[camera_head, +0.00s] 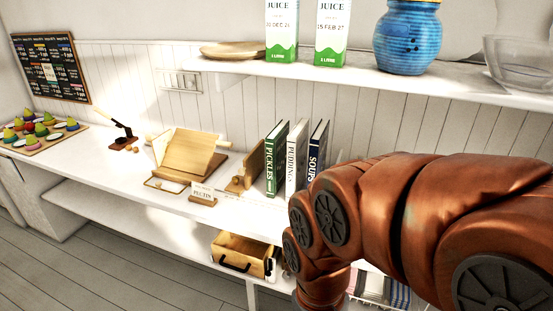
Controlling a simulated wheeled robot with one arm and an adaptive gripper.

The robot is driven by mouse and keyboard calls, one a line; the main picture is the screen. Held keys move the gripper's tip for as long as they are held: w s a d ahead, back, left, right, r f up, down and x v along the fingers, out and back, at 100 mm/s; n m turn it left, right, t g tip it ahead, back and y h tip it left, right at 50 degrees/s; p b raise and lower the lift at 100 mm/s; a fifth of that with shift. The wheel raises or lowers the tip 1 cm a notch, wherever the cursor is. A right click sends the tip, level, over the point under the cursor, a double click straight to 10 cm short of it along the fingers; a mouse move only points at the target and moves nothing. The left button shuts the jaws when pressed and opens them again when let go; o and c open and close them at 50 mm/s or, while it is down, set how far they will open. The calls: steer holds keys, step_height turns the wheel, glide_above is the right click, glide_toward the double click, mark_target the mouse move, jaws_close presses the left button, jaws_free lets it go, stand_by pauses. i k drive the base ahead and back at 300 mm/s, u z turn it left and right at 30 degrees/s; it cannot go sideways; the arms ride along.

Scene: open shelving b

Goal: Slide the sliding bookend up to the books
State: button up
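Three upright books stand side by side on the white counter: a green one marked Pickles (276,160), a white one marked Pudding (296,160) and a dark blue one marked Soups (317,146). They lean slightly. A wooden piece that looks like the sliding bookend (243,180) stands just left of the green book. A narrow gap seems to lie between them, but I cannot tell its exact width. My copper-coloured arm fills the lower right and hides the counter right of the books. My gripper is not visible; the arm bends down out of the frame.
A wooden stand (190,153) and a small Pectin sign (203,193) are left of the bookend. A wooden crate (235,262) sits on the lower shelf. The upper shelf (450,85) holds juice cartons (331,35) and a blue jar (407,40).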

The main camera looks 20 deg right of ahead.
mark_target(254, 164)
steer(key=u, duration=0.7)
steer(key=i, duration=0.4)
steer(key=u, duration=0.75)
